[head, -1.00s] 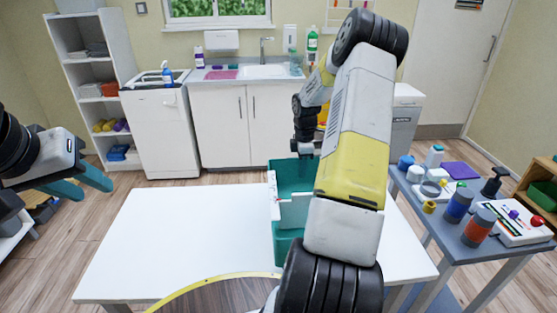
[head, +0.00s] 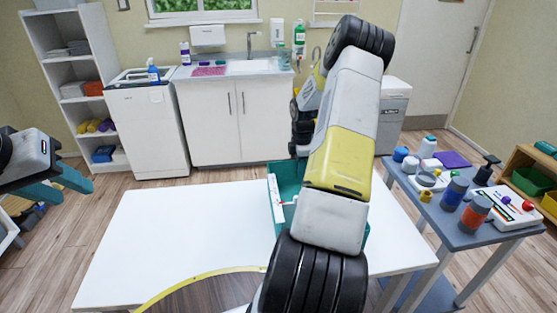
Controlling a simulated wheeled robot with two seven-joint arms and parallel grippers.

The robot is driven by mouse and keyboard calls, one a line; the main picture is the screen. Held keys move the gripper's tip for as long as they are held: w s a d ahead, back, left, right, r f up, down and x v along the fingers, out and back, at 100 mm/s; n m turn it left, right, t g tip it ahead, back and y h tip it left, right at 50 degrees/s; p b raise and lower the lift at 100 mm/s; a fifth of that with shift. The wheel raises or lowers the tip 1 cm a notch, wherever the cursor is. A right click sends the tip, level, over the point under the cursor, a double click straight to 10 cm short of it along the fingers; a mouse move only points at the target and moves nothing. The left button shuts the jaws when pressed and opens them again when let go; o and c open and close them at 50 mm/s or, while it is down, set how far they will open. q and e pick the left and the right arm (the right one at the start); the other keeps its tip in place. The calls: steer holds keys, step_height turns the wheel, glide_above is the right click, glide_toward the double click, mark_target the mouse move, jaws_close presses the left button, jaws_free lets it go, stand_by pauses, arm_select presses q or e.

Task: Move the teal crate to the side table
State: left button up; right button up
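The teal crate (head: 287,176) stands on the white table (head: 175,235). My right arm crosses in front of it and hides most of it; its left edge and far end show. My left gripper (head: 68,190) is open and empty at the far left, away from the crate. The blue-grey side table (head: 425,212) stands at the right, with several items on it.
The side table bears bottles (head: 474,212), a white box with coloured knobs (head: 512,208) and a purple pad (head: 452,159). The white table's left part is bare. A wood-topped round edge (head: 215,297) is in front.

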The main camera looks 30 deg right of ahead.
steer(key=shift+o, duration=0.5)
steer(key=shift+r, duration=0.15)
steer(key=shift+r, duration=0.35)
step_height(320, 180, up, 11)
steer(key=shift+r, duration=0.15)
steer(key=s+a+r+m+t, duration=0.1)
steer(key=s+a+r+m, duration=0.25)
steer(key=a+r, duration=0.45)
steer(key=s+a+r+m+t, duration=0.2)
steer(key=s+a+r, duration=0.2)
steer(key=a+r, duration=0.5)
steer(key=s+a+r+m+t+y, duration=0.1)
steer(key=s+a+m, duration=0.3)
steer(key=s+a, duration=0.2)
steer(key=s+a+r+m+t+y, duration=0.1)
steer(key=s+a+m, duration=0.3)
steer(key=s, duration=0.7)
steer(key=shift+a+r+t, duration=0.5)
steer(key=shift+a+t, duration=0.1)
steer(key=shift+a, duration=0.3)
